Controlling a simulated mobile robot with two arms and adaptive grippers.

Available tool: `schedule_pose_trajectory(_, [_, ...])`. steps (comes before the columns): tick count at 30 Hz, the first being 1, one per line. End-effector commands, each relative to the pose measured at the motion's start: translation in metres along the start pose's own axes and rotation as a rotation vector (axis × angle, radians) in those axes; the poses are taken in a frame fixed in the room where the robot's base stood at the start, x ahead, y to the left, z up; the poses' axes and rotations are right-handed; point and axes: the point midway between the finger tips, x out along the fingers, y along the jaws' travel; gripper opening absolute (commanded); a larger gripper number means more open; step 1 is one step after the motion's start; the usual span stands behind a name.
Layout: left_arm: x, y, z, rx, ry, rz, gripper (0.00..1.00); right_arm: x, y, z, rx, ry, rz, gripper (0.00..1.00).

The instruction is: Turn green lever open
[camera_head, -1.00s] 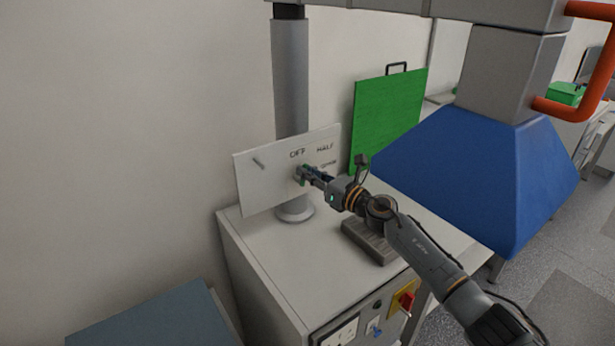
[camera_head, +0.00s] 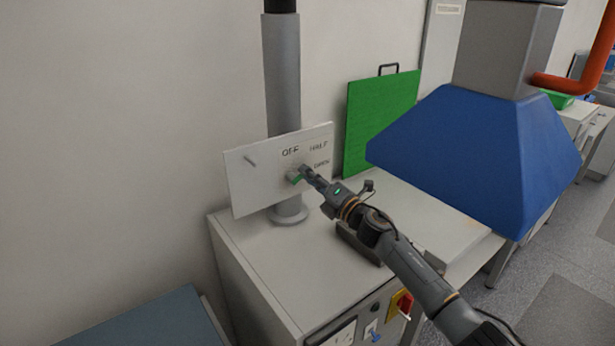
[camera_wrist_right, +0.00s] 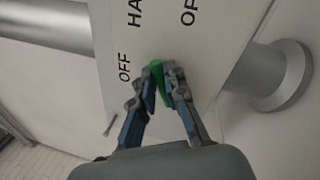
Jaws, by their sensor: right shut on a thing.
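The green lever (camera_head: 295,178) sits on a white panel (camera_head: 250,190) marked OFF, HALF and OPEN. The panel is mounted at a grey vertical pipe. My right gripper (camera_head: 304,174) reaches the lever from the right and its fingers cover much of it. In the right wrist view the fingers (camera_wrist_right: 164,72) are closed around the green lever (camera_wrist_right: 156,70), close to the word OFF. The lever's full direction is partly hidden by the fingers. My left gripper is not in view.
The panel stands above a white cabinet (camera_head: 260,250) with a red and yellow switch (camera_head: 401,303) on its front. A green board (camera_head: 380,125) leans behind. A large blue hood (camera_head: 470,150) hangs on the right, close to my right arm.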

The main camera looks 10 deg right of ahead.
Motion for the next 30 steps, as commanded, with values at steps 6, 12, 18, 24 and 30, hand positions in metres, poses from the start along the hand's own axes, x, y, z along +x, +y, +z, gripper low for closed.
schedule_pose_trajectory(6, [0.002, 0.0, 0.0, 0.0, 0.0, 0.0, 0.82, -0.002, -0.008, -0.003, 0.188, -0.037, -0.002, 0.0])
schedule_pose_trajectory(12, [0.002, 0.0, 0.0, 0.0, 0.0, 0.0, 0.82, -0.002, -0.011, -0.004, 0.325, -0.065, -0.003, 0.0])
schedule_pose_trajectory(18, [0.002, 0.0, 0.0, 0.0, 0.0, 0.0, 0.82, -0.003, -0.014, -0.005, 0.418, -0.083, -0.002, 0.0])
schedule_pose_trajectory(24, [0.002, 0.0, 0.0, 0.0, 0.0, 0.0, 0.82, -0.003, -0.016, -0.006, 0.463, -0.092, -0.003, 0.0])
schedule_pose_trajectory(30, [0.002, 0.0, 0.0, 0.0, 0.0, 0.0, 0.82, -0.003, -0.016, -0.006, 0.477, -0.095, -0.004, 0.0])
